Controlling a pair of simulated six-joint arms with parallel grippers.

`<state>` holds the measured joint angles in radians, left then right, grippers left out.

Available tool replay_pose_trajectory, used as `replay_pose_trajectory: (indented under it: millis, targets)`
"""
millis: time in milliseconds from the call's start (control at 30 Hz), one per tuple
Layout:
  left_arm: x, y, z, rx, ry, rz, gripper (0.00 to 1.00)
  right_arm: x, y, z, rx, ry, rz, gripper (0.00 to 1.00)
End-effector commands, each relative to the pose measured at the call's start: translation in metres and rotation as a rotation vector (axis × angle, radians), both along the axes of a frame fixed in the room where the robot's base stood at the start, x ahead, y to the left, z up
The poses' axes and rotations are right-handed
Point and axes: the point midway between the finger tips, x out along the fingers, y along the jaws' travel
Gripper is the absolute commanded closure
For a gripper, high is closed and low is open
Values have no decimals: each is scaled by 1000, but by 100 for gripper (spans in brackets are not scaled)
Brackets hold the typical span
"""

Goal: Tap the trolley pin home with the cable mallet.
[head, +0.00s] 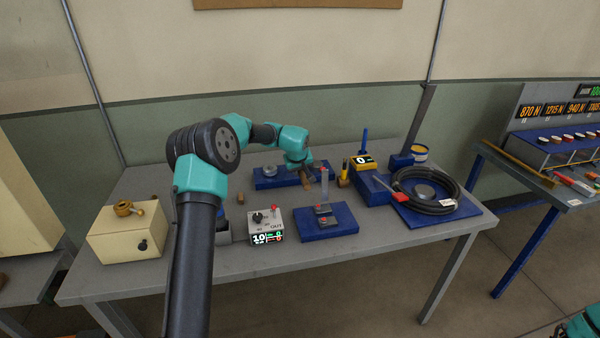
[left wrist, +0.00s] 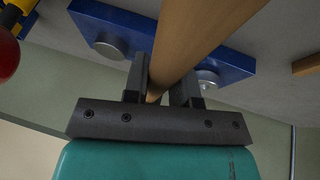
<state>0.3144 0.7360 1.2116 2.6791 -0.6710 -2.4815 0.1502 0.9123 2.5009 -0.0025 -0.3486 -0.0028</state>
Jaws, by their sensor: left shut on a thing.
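My left gripper (head: 306,180) is over the blue plate (head: 266,183) at the back middle of the table. In the left wrist view, my left gripper (left wrist: 160,95) is shut on a round wooden handle (left wrist: 198,35), apparently the mallet's. The handle runs up out of the picture, and I cannot make out the mallet head. The blue plate (left wrist: 130,50) also shows there, with a metal disc on each side of the handle. I cannot pick out the trolley pin for sure. My right gripper is in neither view.
A blue block with dark fittings (head: 343,228) and a grey control box (head: 266,226) stand at the front. A cream box (head: 128,236) is at left. A yellow box showing 0 (head: 362,162) and a black cable coil (head: 449,202) are at right.

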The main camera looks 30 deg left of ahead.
Motion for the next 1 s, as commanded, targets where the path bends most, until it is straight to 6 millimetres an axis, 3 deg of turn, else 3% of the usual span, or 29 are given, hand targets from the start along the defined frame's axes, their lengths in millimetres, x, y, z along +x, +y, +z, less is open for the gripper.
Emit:
replay_pose_trajectory:
  millis: [200, 467, 633, 800, 1000]
  targets:
    - [0, 0, 18, 0, -3, 0, 100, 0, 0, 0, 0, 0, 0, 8]
    - [0, 0, 18, 1, -2, 0, 100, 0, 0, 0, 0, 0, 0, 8]
    - [0, 0, 1, 0, 1, 0, 100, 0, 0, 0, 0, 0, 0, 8]
    - [0, 0, -36, -1, 2, 0, 100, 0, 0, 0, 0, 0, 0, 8]
    - [0, 0, -30, 0, -2, 1, 100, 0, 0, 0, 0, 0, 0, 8]
